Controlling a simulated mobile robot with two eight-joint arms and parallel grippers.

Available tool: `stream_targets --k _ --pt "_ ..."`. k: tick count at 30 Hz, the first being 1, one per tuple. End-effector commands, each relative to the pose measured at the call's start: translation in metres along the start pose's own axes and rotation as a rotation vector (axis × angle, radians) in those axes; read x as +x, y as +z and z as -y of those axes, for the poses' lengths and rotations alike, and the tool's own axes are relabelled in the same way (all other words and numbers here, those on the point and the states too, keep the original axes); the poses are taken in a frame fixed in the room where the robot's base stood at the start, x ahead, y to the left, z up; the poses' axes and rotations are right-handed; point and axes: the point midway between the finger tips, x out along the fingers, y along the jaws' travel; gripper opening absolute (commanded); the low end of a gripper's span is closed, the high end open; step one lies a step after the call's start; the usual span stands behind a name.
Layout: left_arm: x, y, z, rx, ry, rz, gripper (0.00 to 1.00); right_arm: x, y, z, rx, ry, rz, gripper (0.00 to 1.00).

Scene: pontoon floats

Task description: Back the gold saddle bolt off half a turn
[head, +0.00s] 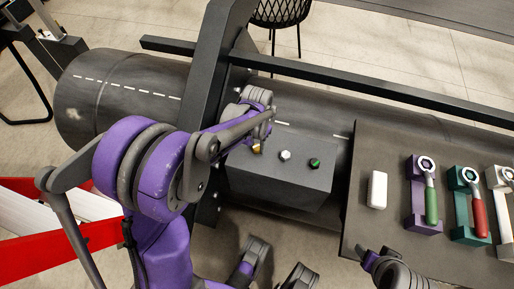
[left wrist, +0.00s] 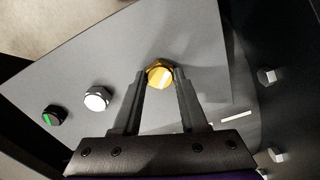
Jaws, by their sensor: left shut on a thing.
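The gold saddle bolt (left wrist: 159,75) sits at one end of a row of three bolts on the grey saddle block (head: 283,180). My left gripper (left wrist: 160,82) is shut on its head, one finger on either side. In the head view only a bit of the gold bolt (head: 258,150) shows under my left gripper (head: 256,144). A silver bolt (head: 285,155) and a green-topped bolt (head: 314,163) stand beside it, untouched. The gold bolt's shank is hidden in the block.
A dark tray (head: 385,222) to the right holds a white block (head: 377,189), a green-handled wrench (head: 430,200) and a red-handled wrench (head: 477,205). A dark upright beam (head: 213,62) stands close to my left arm. The long black float (head: 130,90) lies behind.

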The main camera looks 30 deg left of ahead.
Motion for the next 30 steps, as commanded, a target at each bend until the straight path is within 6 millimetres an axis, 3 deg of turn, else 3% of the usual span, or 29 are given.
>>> stream_targets --k 10,18,19,21,23,30 --pt "0.0000 0.0000 0.0000 -0.046 0.000 0.000 0.00 0.0004 0.0002 0.0000 0.000 0.000 0.000 0.65" --pt "-0.0002 -0.0001 0.0000 -0.449 0.000 0.000 0.00 0.0035 0.0014 0.0000 0.000 0.000 0.001 0.65" --pt "-0.0004 -0.0001 0.0000 -0.456 0.000 0.000 0.46 0.0033 0.0013 0.0000 0.000 0.000 0.001 0.65" --pt "-0.0006 -0.0001 0.0000 -0.449 0.000 0.000 0.58 0.0030 0.0011 0.0000 0.000 0.000 0.001 0.65" --pt "-0.0006 -0.0001 0.0000 -0.448 0.000 0.000 0.65 0.0029 0.0011 0.0000 0.000 0.000 0.001 0.65" --pt "-0.0007 -0.0001 0.0000 -0.446 0.000 0.000 0.65 0.0028 0.0011 0.0000 0.000 0.000 0.001 0.65"
